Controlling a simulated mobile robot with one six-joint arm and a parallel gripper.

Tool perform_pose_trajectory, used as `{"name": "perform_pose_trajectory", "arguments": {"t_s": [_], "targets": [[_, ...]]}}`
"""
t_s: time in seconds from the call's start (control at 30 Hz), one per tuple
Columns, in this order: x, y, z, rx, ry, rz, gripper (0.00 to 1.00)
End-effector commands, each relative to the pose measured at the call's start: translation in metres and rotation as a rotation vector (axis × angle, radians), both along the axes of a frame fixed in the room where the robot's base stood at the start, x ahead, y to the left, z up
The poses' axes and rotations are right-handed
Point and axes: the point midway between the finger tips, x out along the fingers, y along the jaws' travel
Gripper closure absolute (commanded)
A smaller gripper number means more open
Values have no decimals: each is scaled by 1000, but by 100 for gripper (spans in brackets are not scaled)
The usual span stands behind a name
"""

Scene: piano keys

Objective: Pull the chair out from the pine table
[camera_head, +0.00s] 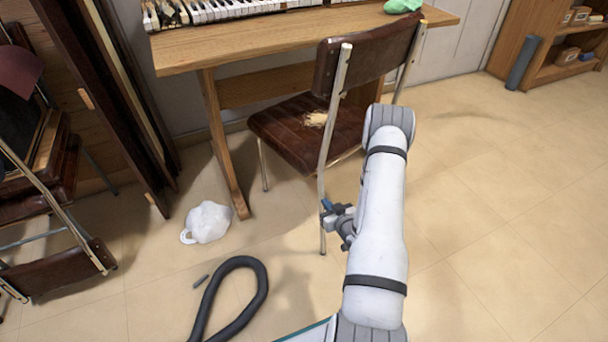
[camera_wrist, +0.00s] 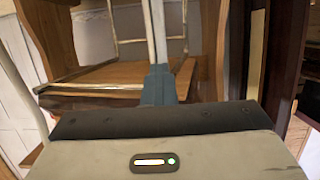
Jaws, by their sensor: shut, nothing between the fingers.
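The chair (camera_head: 288,128) has a dark brown backrest and a brown seat with a torn patch, on pale metal legs. Its seat lies partly under the pine table (camera_head: 185,57), with the backrest on the near side. My gripper (camera_head: 327,206) is shut with nothing in it, low beside the chair's near left leg. Whether it touches that leg I cannot tell. My arm hides the chair's right part. In the wrist view the shut blue-grey fingers (camera_wrist: 158,80) point toward a pale metal tube and brown wood.
A white bag (camera_head: 208,222) lies on the floor left of the chair. A black hose loop (camera_head: 262,280) lies nearer. Stacked chairs (camera_head: 58,265) stand at the left. Piano keys (camera_head: 215,10) and green cloth (camera_head: 403,5) are on the table. The floor at right is clear.

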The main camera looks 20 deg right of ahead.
Motion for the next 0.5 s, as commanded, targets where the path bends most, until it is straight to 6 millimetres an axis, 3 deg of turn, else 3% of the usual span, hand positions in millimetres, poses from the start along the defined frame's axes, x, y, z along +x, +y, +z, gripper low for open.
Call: {"name": "perform_pose_trajectory", "arguments": {"t_s": [0.5], "targets": [[-30, -2, 1, 0, -2, -2, 100]]}}
